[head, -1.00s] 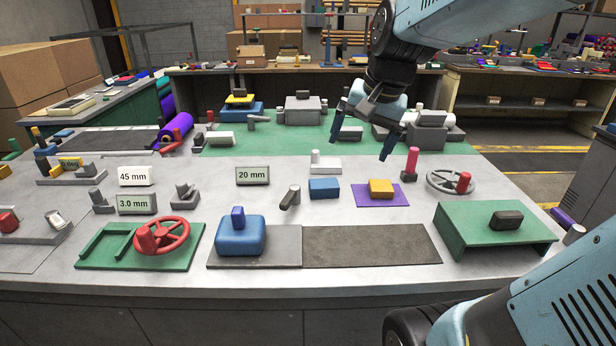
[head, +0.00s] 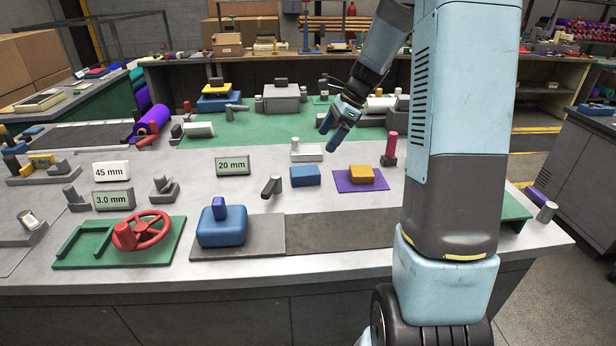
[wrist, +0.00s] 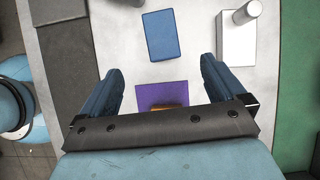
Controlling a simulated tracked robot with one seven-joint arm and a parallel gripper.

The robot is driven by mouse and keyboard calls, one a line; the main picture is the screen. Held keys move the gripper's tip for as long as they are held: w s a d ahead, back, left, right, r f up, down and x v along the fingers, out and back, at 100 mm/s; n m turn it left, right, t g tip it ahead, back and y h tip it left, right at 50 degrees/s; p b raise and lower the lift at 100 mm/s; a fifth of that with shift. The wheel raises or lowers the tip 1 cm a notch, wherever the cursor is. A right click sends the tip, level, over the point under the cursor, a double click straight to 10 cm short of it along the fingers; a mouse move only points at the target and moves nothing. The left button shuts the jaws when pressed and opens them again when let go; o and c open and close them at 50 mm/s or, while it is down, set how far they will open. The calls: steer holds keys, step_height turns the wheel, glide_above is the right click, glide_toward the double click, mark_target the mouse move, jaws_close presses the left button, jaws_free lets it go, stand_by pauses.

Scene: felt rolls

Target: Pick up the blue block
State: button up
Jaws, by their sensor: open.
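The blue block (head: 305,176) is a small plain rectangular block lying flat on the grey table, left of the purple mat, in the head view. In the wrist view the blue block (wrist: 161,35) lies beyond the fingertips, near the top centre, wholly in sight. My gripper (head: 335,137) is open and empty, above the table and behind the block in the head view picture. In the wrist view my gripper (wrist: 160,70) shows two dark blue fingers spread apart, with nothing between their tips but table and purple mat.
A yellow block (head: 362,174) sits on the purple mat (head: 345,184) right of the blue block. A white-grey fixture with a post (head: 307,155) stands just behind it, and a grey lever (head: 271,187) to its left. A larger blue lidded piece (head: 221,232) stands front left.

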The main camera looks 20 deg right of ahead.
mark_target(306, 171)
steer(key=shift+m, duration=0.3)
steer(key=x, duration=0.9)
steer(key=shift+w+d+f, duration=0.25)
steer(key=shift+w+f, duration=0.05)
steer(key=shift+w, duration=0.05)
steer(key=shift+s+a+x, duration=0.15)
steer(key=shift+a+x, duration=0.05)
steer(key=shift+x, duration=1.1)
steer(key=shift+s+a+x, duration=0.1)
steer(key=shift+a+x, duration=0.1)
steer(key=shift+x, duration=1.1)
steer(key=shift+r, duration=0.25)
steer(key=c, duration=1.3)
